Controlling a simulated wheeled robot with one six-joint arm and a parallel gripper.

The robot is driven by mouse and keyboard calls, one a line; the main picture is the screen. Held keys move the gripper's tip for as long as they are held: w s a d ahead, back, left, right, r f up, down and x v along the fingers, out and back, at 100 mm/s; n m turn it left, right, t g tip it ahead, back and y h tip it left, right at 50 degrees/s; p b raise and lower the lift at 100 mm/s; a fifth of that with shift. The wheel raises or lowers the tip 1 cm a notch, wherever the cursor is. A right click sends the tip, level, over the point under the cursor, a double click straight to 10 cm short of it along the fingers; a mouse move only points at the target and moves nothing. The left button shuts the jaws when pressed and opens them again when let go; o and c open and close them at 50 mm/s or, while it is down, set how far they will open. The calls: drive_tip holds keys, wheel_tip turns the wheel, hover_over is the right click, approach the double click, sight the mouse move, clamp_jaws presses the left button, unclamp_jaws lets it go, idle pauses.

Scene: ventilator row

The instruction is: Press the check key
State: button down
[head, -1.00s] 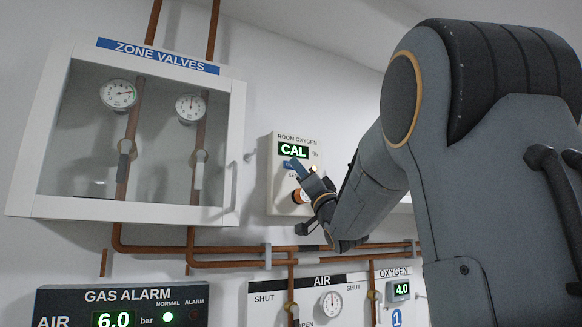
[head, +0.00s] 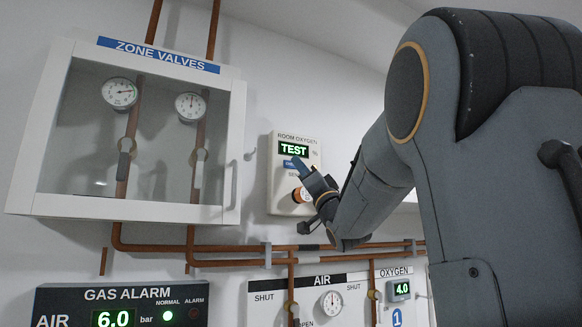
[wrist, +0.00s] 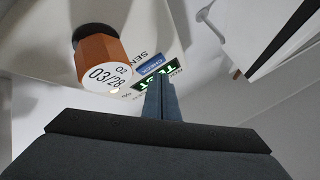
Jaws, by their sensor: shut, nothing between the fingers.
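The room oxygen monitor (head: 283,201) is a pale box on the wall, and its green display (head: 293,149) reads TEST. The blue check key (head: 289,164) sits just under the display. In the wrist view the key (wrist: 152,65) shows its label upside down, beside the display (wrist: 148,81). My gripper (head: 297,162) is shut and empty, with its blue fingertips in front of the monitor near the key. In the wrist view the fingertips (wrist: 161,78) overlap part of the display, and the key shows uncovered beyond them. I cannot tell whether they touch the panel.
An orange sensor cell (wrist: 100,60) marked O2 03/28 sticks out beside the key. The zone valves cabinet (head: 230,150) stands to the left. Copper pipes (head: 220,263) run below the monitor, with a gas alarm panel (head: 70,297) at lower left.

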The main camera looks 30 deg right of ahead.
drive_tip(key=shift+s, duration=0.25)
drive_tip(key=s, duration=0.4)
drive_tip(key=shift+s+d+b, duration=0.1)
drive_tip(key=shift+s+b, duration=0.25)
idle(0.9)
